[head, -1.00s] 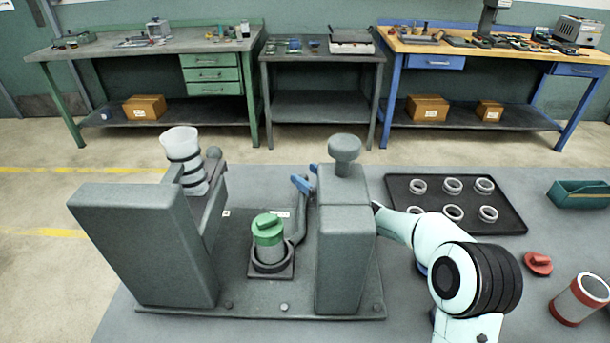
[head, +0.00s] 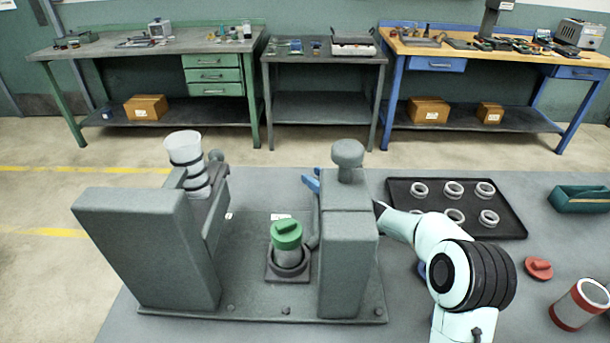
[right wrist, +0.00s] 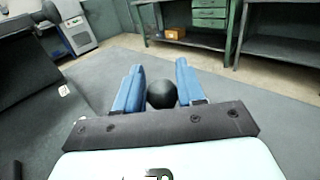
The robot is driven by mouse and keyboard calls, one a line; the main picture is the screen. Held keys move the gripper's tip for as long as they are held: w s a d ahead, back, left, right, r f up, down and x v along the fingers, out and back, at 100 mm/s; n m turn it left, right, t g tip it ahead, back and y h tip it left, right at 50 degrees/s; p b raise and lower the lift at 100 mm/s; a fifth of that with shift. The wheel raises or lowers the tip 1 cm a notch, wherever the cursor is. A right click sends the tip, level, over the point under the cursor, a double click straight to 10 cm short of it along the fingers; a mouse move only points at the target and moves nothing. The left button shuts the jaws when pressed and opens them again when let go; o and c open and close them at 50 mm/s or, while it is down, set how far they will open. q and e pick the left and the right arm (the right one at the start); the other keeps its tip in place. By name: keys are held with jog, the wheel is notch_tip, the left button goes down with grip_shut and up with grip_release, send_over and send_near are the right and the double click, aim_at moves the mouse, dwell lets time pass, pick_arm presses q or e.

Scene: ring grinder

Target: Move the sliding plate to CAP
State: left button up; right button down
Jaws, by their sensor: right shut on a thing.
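The grinder stands on the table, with a tall left block (head: 150,245) and a tall right column (head: 347,255) topped by a round knob (head: 347,153). Between them the small dark sliding plate (head: 272,272) sits close to the right column. It carries a grey cylinder with a green cap (head: 286,234), upright. My right gripper (head: 312,183) reaches behind the right column, which hides most of it. In the right wrist view, its blue fingers are shut on a dark ball knob (right wrist: 161,94). The knob's lever is mostly hidden. My left gripper is not in view.
A clear cup with dark bands (head: 186,160) stands on the left block's side. To the right are a black tray (head: 510,222) with several rings, a red cap (head: 538,268), a red-banded cylinder (head: 580,304) and a green bin (head: 580,203). Small white labels lie on the grinder base.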

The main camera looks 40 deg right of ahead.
jog(key=s+d+p, duration=0.1)
jog(key=s+d, duration=0.3)
jog(key=d, duration=0.1)
jog(key=s+d+p, duration=0.1)
jog(key=s+d, duration=0.1)
jog(key=d, duration=0.1)
jog(key=shift+s+r+p, duration=0.1)
jog(key=shift+s+p, duration=0.25)
jog(key=shift+s, duration=0.05)
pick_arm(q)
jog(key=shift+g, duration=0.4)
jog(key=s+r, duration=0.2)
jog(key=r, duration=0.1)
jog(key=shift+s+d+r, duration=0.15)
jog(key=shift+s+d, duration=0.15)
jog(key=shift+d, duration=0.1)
pick_arm(e)
jog(key=shift+d, duration=0.1)
jog(key=c, duration=0.7)
grip_release()
jog(key=shift+s+d, duration=0.1)
jog(key=shift+s, duration=0.05)
jog(key=shift+c, duration=0.2)
